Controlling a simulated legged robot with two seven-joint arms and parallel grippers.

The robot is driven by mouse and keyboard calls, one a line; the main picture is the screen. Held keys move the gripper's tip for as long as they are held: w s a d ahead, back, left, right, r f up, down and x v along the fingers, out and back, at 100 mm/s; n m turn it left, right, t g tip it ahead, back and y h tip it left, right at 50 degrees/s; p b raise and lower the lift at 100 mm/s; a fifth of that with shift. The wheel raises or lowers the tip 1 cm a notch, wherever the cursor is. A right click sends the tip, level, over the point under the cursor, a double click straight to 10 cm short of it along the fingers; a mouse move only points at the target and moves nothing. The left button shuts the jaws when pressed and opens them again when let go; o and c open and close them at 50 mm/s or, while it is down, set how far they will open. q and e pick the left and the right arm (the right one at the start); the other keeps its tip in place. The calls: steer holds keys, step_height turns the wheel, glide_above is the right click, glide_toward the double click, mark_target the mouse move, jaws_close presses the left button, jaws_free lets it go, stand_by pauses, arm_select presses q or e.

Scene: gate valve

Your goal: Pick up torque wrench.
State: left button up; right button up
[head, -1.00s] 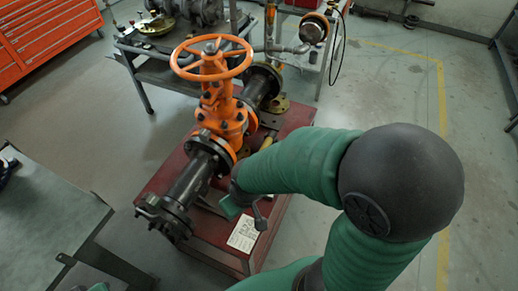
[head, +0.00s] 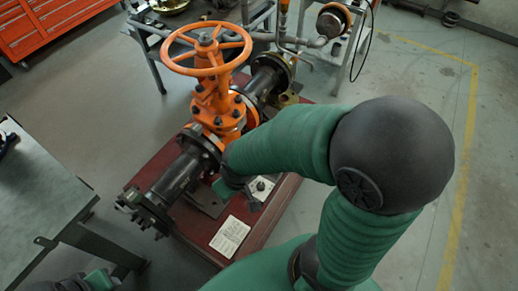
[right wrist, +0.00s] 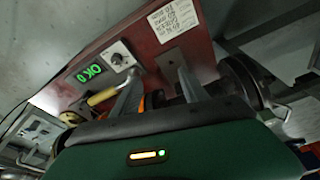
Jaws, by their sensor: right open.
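A tool with a yellowish handle (right wrist: 103,96), which looks like the torque wrench, lies on the red stand in the right wrist view. Its far part is partly hidden by a finger, and I cannot make it out in the head view. My right gripper (right wrist: 158,72) is open, with its two grey fingers apart and nothing seen held between them. The handle is to the left of the fingers, close beside or behind the left one. In the head view my right gripper (head: 238,191) is over the stand, beside the valve, mostly hidden by my arm.
The orange gate valve (head: 212,90) with its handwheel and dark pipe stands on the red stand (head: 205,228). A paper label (head: 230,235), a green-lit display (right wrist: 88,73) and a small knob box (right wrist: 117,60) are on the stand. A grey table (head: 38,195) is at left.

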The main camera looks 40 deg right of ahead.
steer(key=w+d+f+n+g+b, duration=0.1)
steer(key=w+d+f+n, duration=0.1)
steer(key=w+d+n, duration=0.2)
steer(key=w+d+f+n+b, duration=0.2)
steer(key=w+d+n, duration=0.3)
steer(key=d+n, duration=0.4)
steer(key=w+d+f+n+g+b, duration=0.1)
steer(key=w+d+f+n, duration=0.2)
steer(key=w+d+n, duration=0.2)
steer(key=shift+w+d+f+n+g, duration=0.15)
steer(key=shift+d+f+n, duration=0.05)
steer(key=shift+d+n, duration=0.5)
steer(key=shift+w+d+f+n+g, duration=0.1)
steer(key=shift+d+f+n+g, duration=0.05)
steer(key=shift+d+n, duration=0.5)
steer(key=shift+d+f+n, duration=0.25)
steer(key=f, duration=0.3)
steer(key=f+b, duration=0.1)
steer(key=f, duration=0.1)
steer(key=shift+a+f, duration=0.2)
steer(key=shift+f, duration=0.2)
steer(key=f, duration=0.3)
steer(key=d+f+b, duration=0.1)
steer(key=f, duration=0.1)
steer(key=shift+s+f, duration=0.25)
steer(key=shift+s, duration=0.1)
steer(key=shift+w+f, duration=0.1)
steer(key=c, duration=0.4)
jaws_close()
